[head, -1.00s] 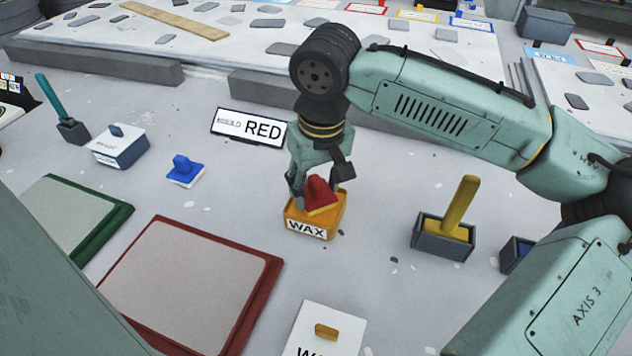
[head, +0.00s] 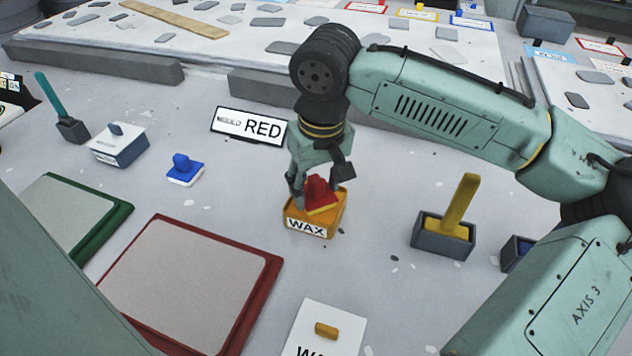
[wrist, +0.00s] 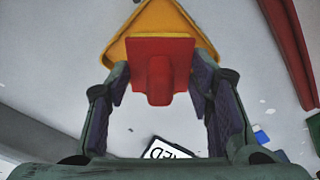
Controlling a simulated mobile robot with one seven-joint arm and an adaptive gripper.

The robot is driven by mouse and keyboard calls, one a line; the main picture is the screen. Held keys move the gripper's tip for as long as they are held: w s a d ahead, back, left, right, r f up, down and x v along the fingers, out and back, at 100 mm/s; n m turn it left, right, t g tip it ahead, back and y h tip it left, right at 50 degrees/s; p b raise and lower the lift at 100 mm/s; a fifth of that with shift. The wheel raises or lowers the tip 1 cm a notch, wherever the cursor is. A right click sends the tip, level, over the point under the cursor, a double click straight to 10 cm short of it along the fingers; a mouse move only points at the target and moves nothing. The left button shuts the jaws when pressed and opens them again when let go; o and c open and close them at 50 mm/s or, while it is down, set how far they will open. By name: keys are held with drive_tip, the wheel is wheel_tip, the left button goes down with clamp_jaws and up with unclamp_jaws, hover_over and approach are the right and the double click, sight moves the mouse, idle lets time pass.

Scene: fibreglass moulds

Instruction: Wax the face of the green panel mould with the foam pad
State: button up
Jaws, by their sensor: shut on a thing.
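My gripper (head: 319,183) is shut on the red foam pad (head: 320,197) by its raised handle. In the wrist view the pad (wrist: 160,68) sits between both fingers. The pad is at the orange wax tray (head: 309,228), over its opening; I cannot tell whether it touches the wax. The tray also shows behind the pad in the wrist view (wrist: 160,18). The green panel mould (head: 118,219) lies at the far left of the head view, with a pale grey face and green rim. Its near left part is hidden behind a green body part.
The red-rimmed mould (head: 262,300) lies between the green mould and the tray. A blue pad (head: 184,172), a "MOULD RED" sign (head: 248,128), a grey holder with a yellow-handled tool (head: 428,240) and a white WAX-lettered item (head: 347,318) stand around. Bare bench surrounds the tray.

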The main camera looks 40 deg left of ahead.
sight(315, 178)
drive_tip(key=shift+f, duration=0.4)
idle(1.5)
wheel_tip(315, 178, up, 5)
drive_tip(key=p, duration=0.5)
drive_tip(key=shift+r, duration=1.05)
